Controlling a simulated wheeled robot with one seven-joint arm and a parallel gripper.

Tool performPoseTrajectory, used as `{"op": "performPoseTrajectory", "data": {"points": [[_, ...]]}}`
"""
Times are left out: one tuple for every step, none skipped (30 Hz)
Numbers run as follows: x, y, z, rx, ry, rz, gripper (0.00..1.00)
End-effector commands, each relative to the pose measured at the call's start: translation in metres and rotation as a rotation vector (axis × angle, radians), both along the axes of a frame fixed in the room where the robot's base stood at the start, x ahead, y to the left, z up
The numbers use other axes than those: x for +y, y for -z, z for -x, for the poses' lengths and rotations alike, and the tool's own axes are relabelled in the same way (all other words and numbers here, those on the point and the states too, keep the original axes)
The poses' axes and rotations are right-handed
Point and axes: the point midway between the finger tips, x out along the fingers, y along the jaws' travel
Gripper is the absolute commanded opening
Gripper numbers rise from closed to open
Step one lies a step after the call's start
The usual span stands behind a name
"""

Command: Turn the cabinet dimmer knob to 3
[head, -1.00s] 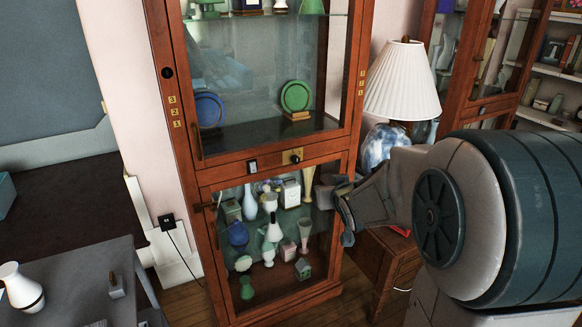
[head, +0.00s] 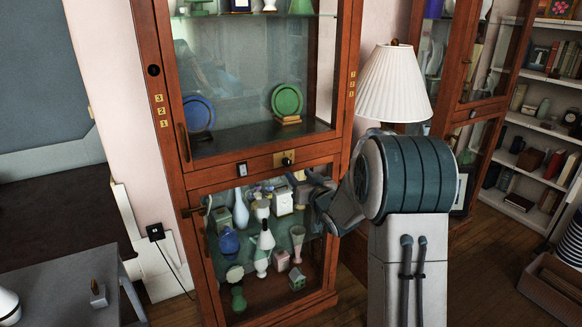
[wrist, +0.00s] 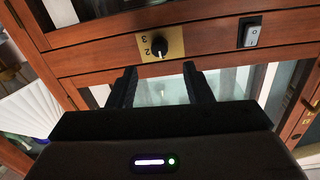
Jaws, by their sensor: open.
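The dimmer knob (wrist: 161,47) is a small black knob with a pale mark, on a brass plate (wrist: 146,44) on the cabinet's wooden rail. The numerals 3 and 2 show beside it in the wrist view. The pale mark seems to be on the side near the 2, but its exact setting is hard to read. The brass plate also shows in the head view (head: 278,161). My gripper (wrist: 161,72) is open and empty, its fingers apart just short of the knob, touching nothing visible. In the head view my gripper (head: 311,187) is in front of the lower glass door.
A rocker switch (wrist: 250,33) sits on the same rail. The cabinet (head: 170,190) holds plates and vases behind glass. A door handle (head: 193,211) juts out at its lower left. A lamp (head: 393,85) stands close behind my arm. A grey table (head: 65,285) is at left.

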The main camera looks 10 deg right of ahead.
Motion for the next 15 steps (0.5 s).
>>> {"op": "performPoseTrajectory", "data": {"points": [[0.003,0.001,-0.01,0.001,-0.001,0.0,0.46],[0.005,0.0,-0.016,0.0,-0.002,0.0,0.46],[0.007,0.0,-0.023,0.001,-0.002,0.001,0.46],[0.008,0.001,-0.028,0.001,-0.002,0.001,0.46],[0.009,0.0,-0.033,0.0,-0.001,0.001,0.46],[0.011,0.0,-0.039,0.001,-0.001,0.0,0.46],[0.012,0.0,-0.043,0.0,0.0,0.001,0.46],[0.013,0.0,-0.047,0.001,0.0,0.001,0.46],[0.014,0.0,-0.051,0.0,0.0,0.001,0.46],[0.015,0.0,-0.054,0.001,0.0,0.001,0.46],[0.015,0.0,-0.057,0.001,0.0,0.001,0.46],[0.016,0.0,-0.06,0.0,0.0,0.001,0.46],[0.017,0.0,-0.062,0.001,0.0,0.001,0.46],[0.017,0.0,-0.064,0.001,0.001,0.001,0.46],[0.017,0.0,-0.065,0.001,0.001,0.001,0.46]]}}
